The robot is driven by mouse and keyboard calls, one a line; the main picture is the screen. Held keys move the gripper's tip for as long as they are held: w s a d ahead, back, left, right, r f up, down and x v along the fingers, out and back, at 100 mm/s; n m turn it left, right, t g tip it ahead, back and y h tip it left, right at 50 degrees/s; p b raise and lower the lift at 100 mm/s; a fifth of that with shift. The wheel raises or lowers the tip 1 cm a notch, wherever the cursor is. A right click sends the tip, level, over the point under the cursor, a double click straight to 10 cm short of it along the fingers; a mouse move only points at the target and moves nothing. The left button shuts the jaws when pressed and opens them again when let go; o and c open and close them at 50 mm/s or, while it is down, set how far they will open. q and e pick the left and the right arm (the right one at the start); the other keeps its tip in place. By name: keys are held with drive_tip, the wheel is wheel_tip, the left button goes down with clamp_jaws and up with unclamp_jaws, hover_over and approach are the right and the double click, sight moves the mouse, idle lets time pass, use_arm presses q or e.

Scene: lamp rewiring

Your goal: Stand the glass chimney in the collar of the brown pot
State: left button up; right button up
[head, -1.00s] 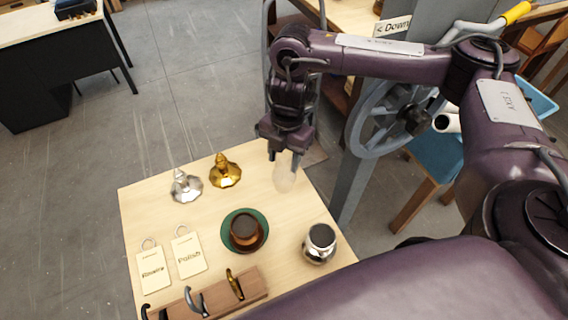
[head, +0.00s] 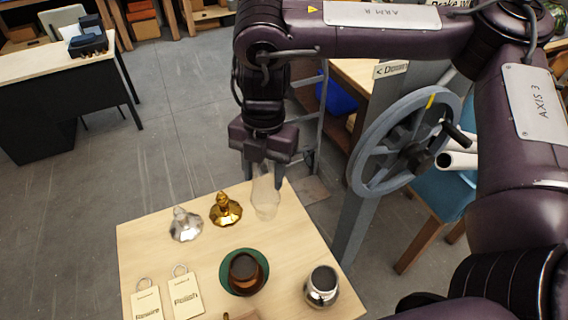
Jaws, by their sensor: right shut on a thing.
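My right gripper (head: 263,180) is shut on the clear glass chimney (head: 266,200). The chimney hangs roughly upright between the fingers at the table's back right; whether its lower end touches the table I cannot tell. The brown pot (head: 244,274) sits on a round green mat (head: 262,256) in the middle of the table, in front of the chimney and slightly left, with its dark round opening facing up. My left gripper is not in view.
A silver burner-like piece (head: 185,224) and a gold one (head: 225,210) stand left of the chimney. A silver pot (head: 321,287) stands right of the brown pot. Two tags, Rewire (head: 146,304) and Polish (head: 185,296), lie at the left. A grey handwheel (head: 375,150) stands beyond the table's right edge.

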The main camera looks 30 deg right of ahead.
use_arm(q)
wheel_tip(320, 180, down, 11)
drive_tip(key=b, duration=0.9)
use_arm(e)
drive_tip(key=s+a+f+n, duration=0.3)
drive_tip(key=s+a+f, duration=0.2)
drive_tip(key=a+f, duration=0.4)
drive_tip(key=shift+f+n, duration=0.25)
drive_tip(key=shift+n, duration=0.15)
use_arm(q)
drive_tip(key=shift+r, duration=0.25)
use_arm(e)
drive_tip(key=shift+s+f, duration=0.1)
drive_tip(key=o, duration=1.3)
drive_tip(key=shift+o, duration=0.2)
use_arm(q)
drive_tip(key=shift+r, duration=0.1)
use_arm(e)
wheel_tip(320, 180, up, 8)
drive_tip(key=shift+w+d+f+h, duration=0.2)
drive_tip(key=shift+w+d+h, duration=0.1)
drive_tip(key=shift+w, duration=0.1)
